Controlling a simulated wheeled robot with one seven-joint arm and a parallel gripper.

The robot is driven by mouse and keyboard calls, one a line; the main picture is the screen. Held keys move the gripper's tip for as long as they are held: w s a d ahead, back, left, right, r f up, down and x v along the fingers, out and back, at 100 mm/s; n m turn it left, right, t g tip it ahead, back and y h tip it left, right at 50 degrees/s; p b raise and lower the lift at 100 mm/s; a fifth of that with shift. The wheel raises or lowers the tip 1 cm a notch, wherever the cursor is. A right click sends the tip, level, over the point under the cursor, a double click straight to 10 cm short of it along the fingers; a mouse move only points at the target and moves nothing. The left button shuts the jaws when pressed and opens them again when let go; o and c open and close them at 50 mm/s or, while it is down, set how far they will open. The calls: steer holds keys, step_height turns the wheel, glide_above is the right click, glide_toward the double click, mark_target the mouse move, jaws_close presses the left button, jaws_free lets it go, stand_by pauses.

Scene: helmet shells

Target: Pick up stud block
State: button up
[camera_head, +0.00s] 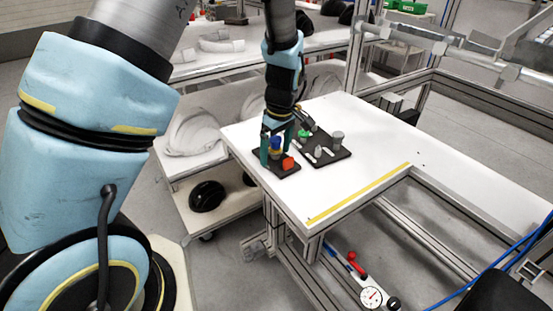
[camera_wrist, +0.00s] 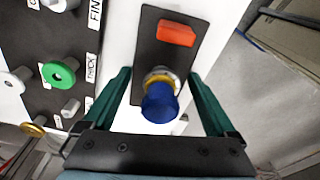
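A small dark plate (camera_wrist: 149,28) lies on the white table and carries two things. One is an upright round piece with a blue top (camera_wrist: 158,104), a yellow band and a metal collar below. The other is a red block (camera_wrist: 177,33), beyond it in the wrist view. I cannot tell for certain which is the stud block. My gripper (camera_wrist: 160,74) is open, one green finger on each side of the blue-topped piece, with gaps between. In the head view the gripper (camera_head: 276,157) points down over the plate, beside the red block (camera_head: 288,163).
A larger dark labelled board to the left in the wrist view holds a green ring (camera_wrist: 67,67) and several grey pieces (camera_head: 337,137). The white table (camera_head: 375,135) is clear to the right. A yellow strip (camera_head: 358,193) marks its front edge.

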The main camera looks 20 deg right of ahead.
jaws_close()
stand_by(0.4)
steer(key=shift+r, duration=0.1)
